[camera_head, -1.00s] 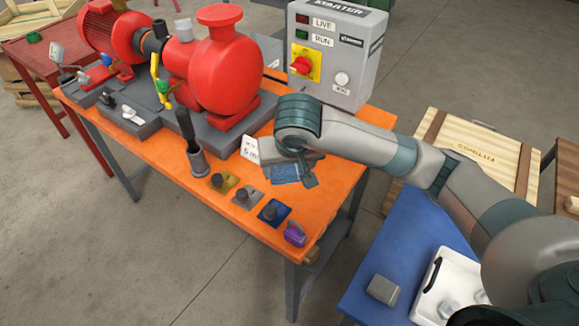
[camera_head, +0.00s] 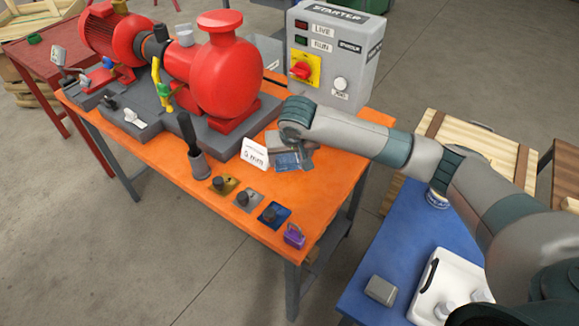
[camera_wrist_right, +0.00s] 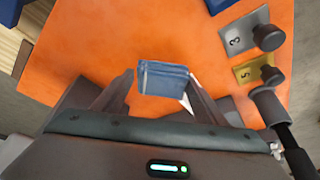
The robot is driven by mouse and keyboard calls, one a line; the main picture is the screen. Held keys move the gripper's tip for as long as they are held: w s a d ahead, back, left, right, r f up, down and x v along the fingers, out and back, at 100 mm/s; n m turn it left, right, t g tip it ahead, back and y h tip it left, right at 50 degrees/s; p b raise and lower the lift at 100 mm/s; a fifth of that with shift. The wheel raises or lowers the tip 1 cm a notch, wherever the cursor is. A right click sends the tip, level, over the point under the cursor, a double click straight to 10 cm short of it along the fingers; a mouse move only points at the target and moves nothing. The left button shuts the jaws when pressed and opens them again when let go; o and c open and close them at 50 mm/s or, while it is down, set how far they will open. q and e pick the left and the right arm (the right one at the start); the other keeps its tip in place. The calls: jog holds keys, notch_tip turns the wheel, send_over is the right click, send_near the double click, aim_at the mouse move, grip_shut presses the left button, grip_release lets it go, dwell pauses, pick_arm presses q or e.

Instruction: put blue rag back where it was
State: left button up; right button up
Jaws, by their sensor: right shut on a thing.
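The blue rag (camera_head: 288,161) is a small folded cloth over the back right part of the orange bench (camera_head: 330,200). My right gripper (camera_head: 296,163) is shut on it from above. In the right wrist view the rag (camera_wrist_right: 163,78) sits between the two fingers of the gripper (camera_wrist_right: 160,85). Whether the rag touches the bench top is hard to tell. The gripper hides part of the rag in the head view. My left gripper is not in view.
A white "5 mm" card (camera_head: 254,153) stands just left of the rag. The starter box (camera_head: 337,55) is behind, the red pump (camera_head: 225,75) to the left. Bare bench lies right of the rag.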

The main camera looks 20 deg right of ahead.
aim_at(289, 168)
notch_tip(289, 168, down, 3)
jog(key=shift+r+p, duration=0.15)
jog(key=shift+p, duration=0.5)
jog(key=shift+f, duration=0.65)
jog(key=o, duration=1)
jog(key=shift+f, duration=0.1)
jog(key=b+v, duration=0.1)
jog(key=v, duration=1.1)
jog(key=shift+b, duration=0.4)
